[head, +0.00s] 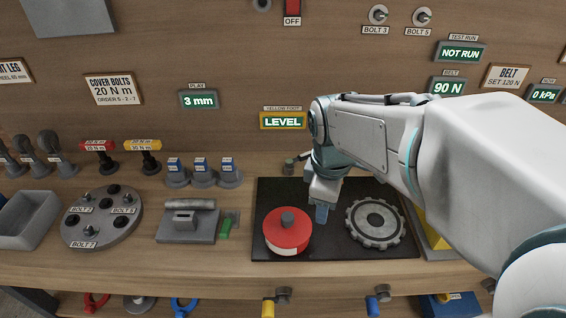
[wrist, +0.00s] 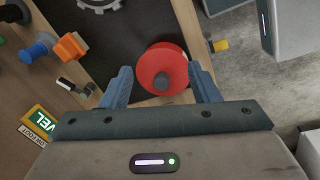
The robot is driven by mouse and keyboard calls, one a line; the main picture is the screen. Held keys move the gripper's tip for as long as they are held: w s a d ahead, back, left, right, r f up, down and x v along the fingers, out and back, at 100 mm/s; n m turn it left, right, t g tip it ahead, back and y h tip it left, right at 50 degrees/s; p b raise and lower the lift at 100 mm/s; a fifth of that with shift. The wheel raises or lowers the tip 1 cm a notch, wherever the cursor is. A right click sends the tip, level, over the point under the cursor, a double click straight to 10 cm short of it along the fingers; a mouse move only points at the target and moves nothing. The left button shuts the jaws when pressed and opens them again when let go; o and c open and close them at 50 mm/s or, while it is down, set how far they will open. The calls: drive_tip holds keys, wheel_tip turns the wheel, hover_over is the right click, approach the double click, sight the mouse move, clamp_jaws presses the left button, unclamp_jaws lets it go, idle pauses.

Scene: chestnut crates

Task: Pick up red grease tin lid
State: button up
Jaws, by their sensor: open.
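The red grease tin lid (head: 287,231) is round with a dark grey knob on top. It sits on a black mat (head: 330,246) on the bench, with a pale label on its front side. In the wrist view the red lid (wrist: 162,70) shows between and beyond my two blue fingertips. My gripper (head: 322,212) is beside the lid, to its right and slightly behind it in the head view. The gripper (wrist: 160,84) is open and nothing is held. Whether a finger touches the lid cannot be told.
A grey gear (head: 375,223) lies on the mat to the right. Small blue-topped pots (head: 201,173) stand behind. The bench's front edge (head: 200,284) is close.

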drive_tip(key=w+a+r+n+g+p, duration=0.1)
drive_tip(key=w+a+r+n+p, duration=0.15)
drive_tip(key=w+a+n, duration=0.6)
drive_tip(key=n, duration=0.5)
hover_over(287, 216)
drive_tip(key=shift+g+y, duration=0.3)
drive_tip(key=f, duration=0.8)
drive_tip(key=shift+w+d+f+p, duration=0.25)
drive_tip(key=shift+d+f+p, duration=0.05)
drive_tip(key=shift+d+f, duration=0.1)
drive_tip(key=shift+s+a+f, duration=0.15)
drive_tip(key=shift+a+f, duration=0.05)
drive_tip(key=shift+f, duration=1.2)
drive_tip(key=shift+s+a+f, duration=0.15)
drive_tip(key=shift+f, duration=1.2)
drive_tip(key=c, duration=1.1)
